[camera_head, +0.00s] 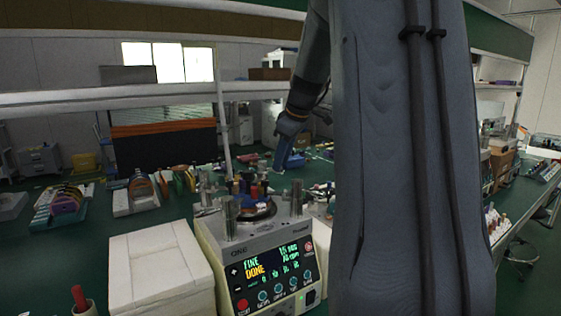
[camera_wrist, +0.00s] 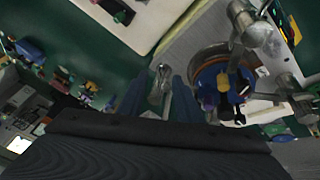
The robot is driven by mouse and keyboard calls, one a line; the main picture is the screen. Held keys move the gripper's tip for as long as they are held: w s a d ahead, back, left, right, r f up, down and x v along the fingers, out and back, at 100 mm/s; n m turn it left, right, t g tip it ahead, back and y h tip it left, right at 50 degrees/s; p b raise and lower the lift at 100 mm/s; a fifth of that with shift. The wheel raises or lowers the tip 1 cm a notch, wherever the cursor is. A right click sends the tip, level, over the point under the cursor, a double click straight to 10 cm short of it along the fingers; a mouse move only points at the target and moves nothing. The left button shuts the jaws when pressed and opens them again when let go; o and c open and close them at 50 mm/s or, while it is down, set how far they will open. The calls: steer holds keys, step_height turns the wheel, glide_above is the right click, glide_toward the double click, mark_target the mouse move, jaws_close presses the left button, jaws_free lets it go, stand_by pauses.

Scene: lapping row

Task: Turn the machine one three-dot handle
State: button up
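The machine marked "ONE" (camera_head: 262,250) stands on the green bench in the head view, its lit panel reading "FINE" and "DONE". On its top are metal posts and a round plate with a cluster of blue, red, yellow and dark parts (camera_head: 250,188). The cluster also shows in the wrist view (camera_wrist: 222,88), right of my fingers. My gripper (camera_head: 284,168) points down above and behind the machine's top. In the wrist view its two blue fingers (camera_wrist: 159,98) stand apart, with a shiny metal piece (camera_wrist: 160,85) visible between them. I cannot make out any dots on a handle.
A white box (camera_head: 160,268) stands left of the machine. A red-handled item (camera_head: 79,298) is at the front left. Racks of coloured tools (camera_head: 138,195) lie further left. A shelf (camera_head: 90,98) crosses behind.

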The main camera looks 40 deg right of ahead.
steer(key=shift+x, duration=1.1)
jaws_close()
